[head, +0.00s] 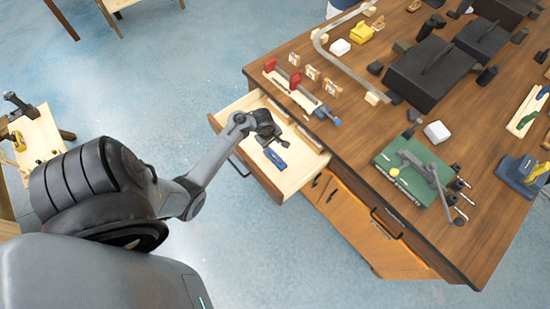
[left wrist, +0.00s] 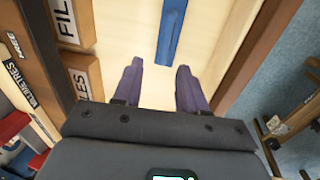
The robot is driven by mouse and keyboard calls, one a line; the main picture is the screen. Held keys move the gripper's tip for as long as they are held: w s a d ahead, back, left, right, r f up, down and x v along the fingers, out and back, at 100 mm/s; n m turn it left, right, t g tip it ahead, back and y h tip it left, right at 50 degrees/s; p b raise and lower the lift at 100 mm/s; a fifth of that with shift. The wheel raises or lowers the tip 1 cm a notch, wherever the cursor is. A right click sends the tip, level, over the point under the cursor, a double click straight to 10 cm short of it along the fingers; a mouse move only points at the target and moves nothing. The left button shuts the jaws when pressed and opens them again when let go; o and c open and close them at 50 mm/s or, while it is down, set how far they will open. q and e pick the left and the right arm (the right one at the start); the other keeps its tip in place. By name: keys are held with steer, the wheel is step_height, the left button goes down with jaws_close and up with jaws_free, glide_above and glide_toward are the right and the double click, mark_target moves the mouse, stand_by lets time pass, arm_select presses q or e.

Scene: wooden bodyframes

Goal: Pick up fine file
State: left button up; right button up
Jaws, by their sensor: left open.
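A long blue tool (head: 276,158), which looks like the file, lies in the open wooden drawer (head: 291,184). In the left wrist view the blue tool (left wrist: 171,30) runs from the top edge toward the gap between my fingers; its far end is out of frame. I cannot read any marking on it. My left gripper (left wrist: 157,88) is open and empty, its two purple-grey fingers apart over the pale drawer floor. In the head view the left gripper (head: 268,134) is over the drawer, just beyond the tool. My right gripper is not in view.
Wooden blocks with dark labels (left wrist: 79,80), partly reading "FIL" and "LES", stand left in the wrist view. The drawer's wooden wall (left wrist: 245,55) is at the right.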

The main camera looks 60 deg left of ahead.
mark_target(274, 153)
arm_select(q)
steer(key=f, duration=0.1)
steer(key=f+b, duration=0.1)
steer(key=f, duration=0.1)
steer(key=w+f, duration=0.1)
steer(key=f, duration=0.1)
steer(key=shift+a+f+b, duration=0.15)
steer(key=shift+f+b, duration=0.1)
steer(key=shift+b, duration=0.15)
step_height(274, 153, down, 4)
steer(key=shift+f+b, duration=0.2)
steer(key=shift+b, duration=0.6)
steer(key=shift+w+f, duration=0.1)
steer(key=shift+f, duration=0.3)
steer(key=shift+c, duration=0.4)
jaws_close()
